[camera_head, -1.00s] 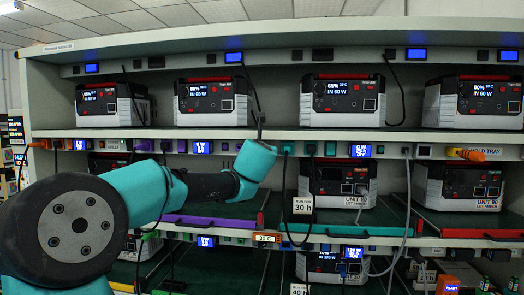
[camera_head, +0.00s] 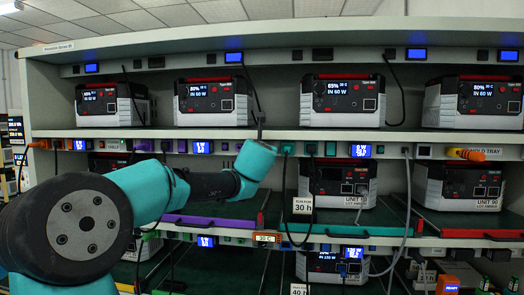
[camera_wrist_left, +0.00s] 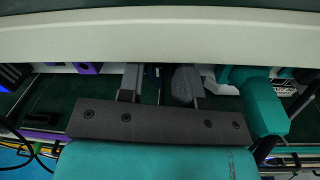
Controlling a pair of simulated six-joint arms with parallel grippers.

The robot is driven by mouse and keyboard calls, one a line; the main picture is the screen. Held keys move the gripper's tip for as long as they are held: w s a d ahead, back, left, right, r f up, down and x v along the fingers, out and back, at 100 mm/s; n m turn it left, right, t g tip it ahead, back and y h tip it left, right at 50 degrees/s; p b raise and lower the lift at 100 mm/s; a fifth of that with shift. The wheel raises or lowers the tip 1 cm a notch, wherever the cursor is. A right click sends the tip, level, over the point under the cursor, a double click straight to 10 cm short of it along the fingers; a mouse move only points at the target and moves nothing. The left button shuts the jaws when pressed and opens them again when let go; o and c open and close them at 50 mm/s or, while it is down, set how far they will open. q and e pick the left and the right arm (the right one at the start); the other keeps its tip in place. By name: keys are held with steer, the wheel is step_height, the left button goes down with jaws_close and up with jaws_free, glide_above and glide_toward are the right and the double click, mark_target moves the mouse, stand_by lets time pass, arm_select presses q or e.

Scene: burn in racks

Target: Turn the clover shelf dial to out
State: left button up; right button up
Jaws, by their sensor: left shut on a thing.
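My left gripper (camera_wrist_left: 157,85) is at the front edge of the middle shelf. In the wrist view its two grey fingers are shut on a small dark part (camera_wrist_left: 156,76) between them, in front of the edge panel. This part is too dark to identify as the clover dial, and its setting cannot be read. In the head view my teal wrist hides the fingertips and the held part. My right gripper is in neither view.
A teal plug (camera_wrist_left: 264,103) with a hanging cable is close on the right. A pale shelf lip (camera_wrist_left: 160,35) runs above. Power units (camera_head: 345,100) stand on the shelves. A grey cable (camera_head: 408,195) hangs further right.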

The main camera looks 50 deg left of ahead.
arm_select(q)
steer(key=shift+n, duration=2.1)
steer(key=o, duration=0.9)
steer(key=v, duration=1.7)
steer(key=shift+s+d+r, duration=0.15)
steer(key=shift+s+r, duration=0.05)
steer(key=shift+r, duration=0.05)
